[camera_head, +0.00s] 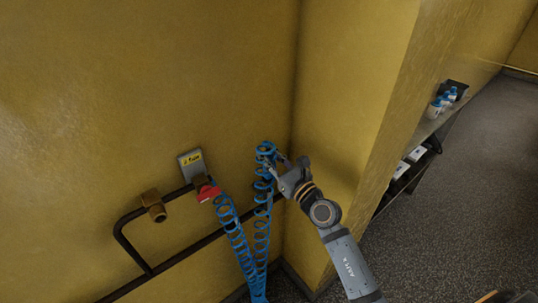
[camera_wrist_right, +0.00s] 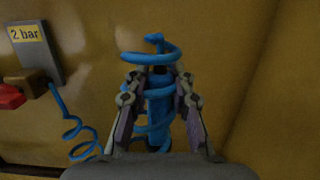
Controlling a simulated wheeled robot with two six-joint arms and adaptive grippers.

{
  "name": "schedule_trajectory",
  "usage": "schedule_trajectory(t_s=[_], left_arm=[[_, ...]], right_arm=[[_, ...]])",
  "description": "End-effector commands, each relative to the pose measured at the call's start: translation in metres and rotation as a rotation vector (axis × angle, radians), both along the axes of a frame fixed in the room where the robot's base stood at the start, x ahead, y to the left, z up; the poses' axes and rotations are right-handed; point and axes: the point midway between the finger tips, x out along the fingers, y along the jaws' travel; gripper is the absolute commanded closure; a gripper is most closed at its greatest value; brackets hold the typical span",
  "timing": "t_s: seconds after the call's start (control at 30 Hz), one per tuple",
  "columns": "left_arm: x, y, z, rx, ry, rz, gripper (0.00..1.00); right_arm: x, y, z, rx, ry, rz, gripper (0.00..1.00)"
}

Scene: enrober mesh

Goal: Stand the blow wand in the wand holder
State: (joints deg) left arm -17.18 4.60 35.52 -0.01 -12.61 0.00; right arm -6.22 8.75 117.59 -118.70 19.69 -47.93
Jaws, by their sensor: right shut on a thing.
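My right gripper (camera_head: 275,172) is shut on the blue blow wand (camera_wrist_right: 158,100), near the wall corner. In the right wrist view, the wand's blue body stands between the two fingers (camera_wrist_right: 158,110), with loops of blue coiled hose (camera_wrist_right: 150,56) around it and above it. The coiled hose (camera_head: 233,232) hangs in a long loop from the wall outlet to the wand. A brass, cup-like fitting (camera_head: 152,204) on the dark pipe, left of the outlet, may be the wand holder; I cannot tell for sure.
A grey plate with a yellow "2 bar" label (camera_head: 191,158) and a red valve handle (camera_head: 208,192) sit on the yellow wall. A dark pipe rail (camera_head: 190,249) runs below. A shelf with bottles (camera_head: 440,104) stands at right, beyond the wall pillar. Grey floor (camera_head: 460,210) is clear there.

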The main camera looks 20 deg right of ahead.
Motion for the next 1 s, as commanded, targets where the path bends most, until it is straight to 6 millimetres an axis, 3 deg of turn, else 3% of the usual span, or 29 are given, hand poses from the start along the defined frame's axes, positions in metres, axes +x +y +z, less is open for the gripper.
schedule_trajectory(t_s=[0.43,0.8,0.83,1.0], left_arm=[[0.000,0.000,-0.026,0.000,0.000,0.000,0.67],[0.000,0.000,-0.028,0.000,0.000,0.000,0.67],[0.000,0.000,-0.028,0.000,0.000,0.000,0.67],[0.000,0.000,-0.028,0.000,0.000,0.000,0.67]], right_arm=[[0.000,0.000,-0.028,0.000,-0.001,0.000,1.00],[0.000,0.000,-0.031,0.000,-0.001,0.000,1.00],[0.000,0.000,-0.031,0.000,-0.001,0.000,0.76],[0.000,0.000,-0.031,0.000,-0.001,0.000,0.53]])
